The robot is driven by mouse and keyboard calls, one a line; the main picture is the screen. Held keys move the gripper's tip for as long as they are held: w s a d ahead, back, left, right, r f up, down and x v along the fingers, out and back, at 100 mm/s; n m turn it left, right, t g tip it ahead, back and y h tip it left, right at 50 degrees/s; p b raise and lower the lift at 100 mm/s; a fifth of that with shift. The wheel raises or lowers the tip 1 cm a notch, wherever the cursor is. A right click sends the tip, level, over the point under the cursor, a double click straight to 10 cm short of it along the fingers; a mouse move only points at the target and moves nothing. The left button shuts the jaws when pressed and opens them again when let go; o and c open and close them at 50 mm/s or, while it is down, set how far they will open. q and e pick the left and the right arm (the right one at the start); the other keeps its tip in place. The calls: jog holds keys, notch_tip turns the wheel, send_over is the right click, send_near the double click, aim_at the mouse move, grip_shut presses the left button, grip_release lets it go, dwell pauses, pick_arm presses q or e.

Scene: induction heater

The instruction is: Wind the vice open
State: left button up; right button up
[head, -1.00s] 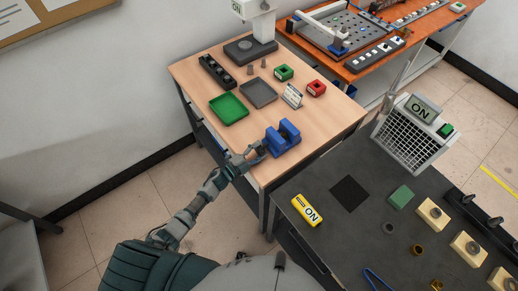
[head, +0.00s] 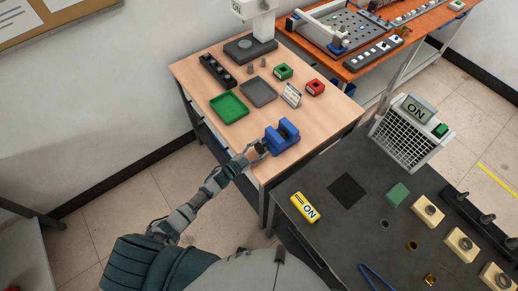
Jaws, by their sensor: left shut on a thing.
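The blue vice (head: 282,138) stands at the near edge of the light wooden table, with a gap showing between its upright jaws. My left gripper (head: 260,147) is at the vice's near left side, where the handle would be. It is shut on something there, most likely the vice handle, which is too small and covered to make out. My right gripper is not in view.
A dark bench (head: 330,225) at the right holds a yellow device (head: 304,206) reading ON.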

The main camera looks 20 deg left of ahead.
pick_arm(q)
jog(key=shift+s+a+f, duration=0.1)
jog(key=shift+f, duration=0.25)
jog(key=o, duration=1)
jog(key=shift+o, duration=0.8)
jog(key=shift+w, duration=0.2)
jog(key=shift+a+r, duration=0.1)
jog(key=shift+s+a, duration=0.1)
jog(key=shift+s, duration=0.15)
jog(key=v, duration=1.1)
jog(key=shift+s+a, duration=0.2)
jog(key=shift+a, duration=0.05)
jog(key=shift+d, duration=0.1)
